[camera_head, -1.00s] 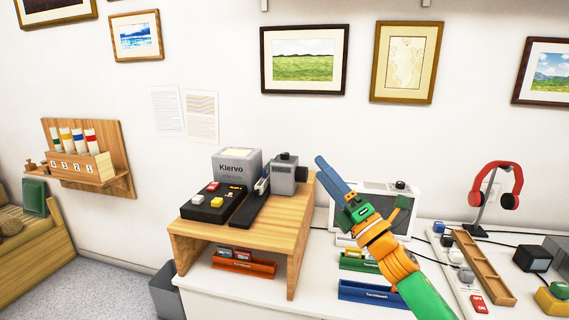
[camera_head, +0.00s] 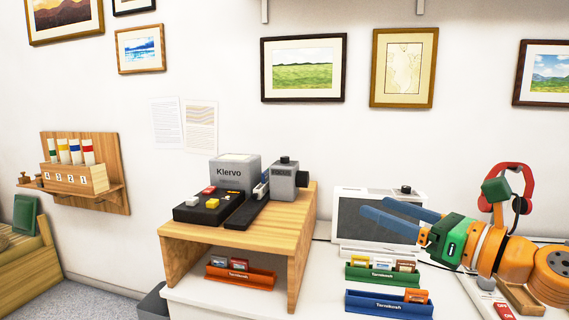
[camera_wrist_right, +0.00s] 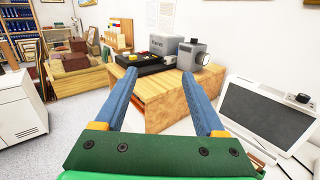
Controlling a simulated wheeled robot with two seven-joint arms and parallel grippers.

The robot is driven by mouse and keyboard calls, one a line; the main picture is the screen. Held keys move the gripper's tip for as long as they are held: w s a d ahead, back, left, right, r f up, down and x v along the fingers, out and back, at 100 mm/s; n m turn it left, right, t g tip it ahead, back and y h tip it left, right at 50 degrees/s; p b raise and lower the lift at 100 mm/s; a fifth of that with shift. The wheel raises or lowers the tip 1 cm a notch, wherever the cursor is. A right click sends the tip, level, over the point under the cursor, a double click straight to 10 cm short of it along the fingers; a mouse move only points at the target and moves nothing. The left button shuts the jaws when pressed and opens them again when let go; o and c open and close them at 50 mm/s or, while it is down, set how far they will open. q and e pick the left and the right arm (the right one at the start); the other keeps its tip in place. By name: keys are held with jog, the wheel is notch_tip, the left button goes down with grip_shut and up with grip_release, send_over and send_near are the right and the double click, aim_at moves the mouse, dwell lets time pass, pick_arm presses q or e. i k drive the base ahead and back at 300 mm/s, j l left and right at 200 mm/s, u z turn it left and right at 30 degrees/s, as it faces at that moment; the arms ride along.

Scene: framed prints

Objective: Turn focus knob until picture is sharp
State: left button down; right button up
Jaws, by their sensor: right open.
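A grey box marked FOCUS (camera_head: 283,180) stands on the wooden riser at its right rear. It has a dark knob (camera_head: 303,179) on its right side and a small dark part on top. The box also shows in the right wrist view (camera_wrist_right: 187,54), with its round knob (camera_wrist_right: 203,58) facing the camera. A dark grey screen in a white frame (camera_head: 350,215) stands to the right of the riser; no picture is visible on it. My right gripper (camera_head: 375,206) is open and empty, in front of the screen and apart from the knob. My left gripper is not in view.
The wooden riser (camera_head: 235,233) also carries a black console (camera_head: 208,207) and a Klervo box (camera_head: 235,174). Red, green (camera_head: 381,276) and blue (camera_head: 388,304) trays sit on the white table. A red headset (camera_head: 506,185) hangs behind my right arm.

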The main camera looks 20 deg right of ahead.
aim_at(283, 159)
jog(key=i, duration=1.45)
